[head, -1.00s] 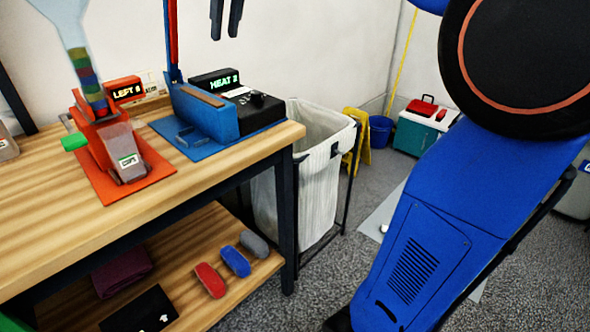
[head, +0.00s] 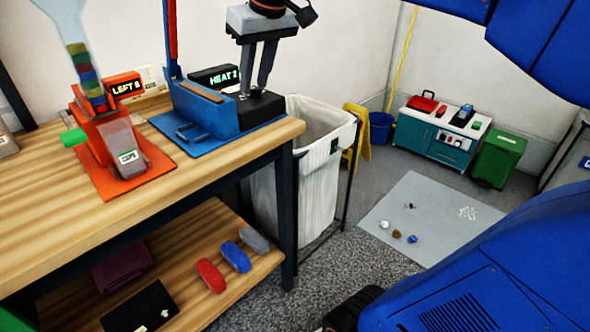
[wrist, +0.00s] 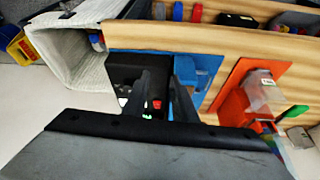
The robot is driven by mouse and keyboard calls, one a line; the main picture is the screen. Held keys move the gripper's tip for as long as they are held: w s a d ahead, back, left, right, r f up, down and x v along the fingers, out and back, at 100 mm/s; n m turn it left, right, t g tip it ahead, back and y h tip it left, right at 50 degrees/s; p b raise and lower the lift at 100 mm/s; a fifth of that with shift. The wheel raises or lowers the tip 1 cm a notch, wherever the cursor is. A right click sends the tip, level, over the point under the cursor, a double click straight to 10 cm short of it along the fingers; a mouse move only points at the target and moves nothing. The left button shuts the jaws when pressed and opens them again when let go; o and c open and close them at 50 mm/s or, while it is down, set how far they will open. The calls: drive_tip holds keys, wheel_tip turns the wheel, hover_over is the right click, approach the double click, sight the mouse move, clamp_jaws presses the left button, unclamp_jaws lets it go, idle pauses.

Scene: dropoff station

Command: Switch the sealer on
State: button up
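The sealer is a blue press (head: 205,115) with a black control box (head: 262,110) at the right end of the wooden table. A lit green sign reading "HEAT 2" (head: 222,77) stands behind it. My gripper (head: 255,92) points down over the black box, its two fingers apart with nothing between them. In the wrist view the fingertips (wrist: 166,75) are over the black box (wrist: 125,72). A small red switch (wrist: 157,103) shows between the fingers, with a small green light near it. The fingers partly hide the box top, and I cannot tell if they touch it.
An orange-red dispenser (head: 115,150) with a "LEFT 8" sign stands left of the sealer. The sealer's upright blue and red lever (head: 171,40) rises just left of my gripper. A white-lined bin (head: 320,170) stands beside the table.

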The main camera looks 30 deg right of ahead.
drive_tip(key=s+d+f+m, duration=0.1)
drive_tip(key=s+d+f, duration=0.1)
drive_tip(key=s+f, duration=1.1)
drive_tip(key=shift+f+h, duration=0.3)
drive_tip(key=shift+f, duration=1.7)
drive_tip(key=s+f, duration=0.5)
drive_tip(key=f, duration=0.3)
drive_tip(key=shift+s+d+m, duration=0.15)
drive_tip(key=shift+d+m, duration=0.1)
drive_tip(key=shift+m, duration=0.15)
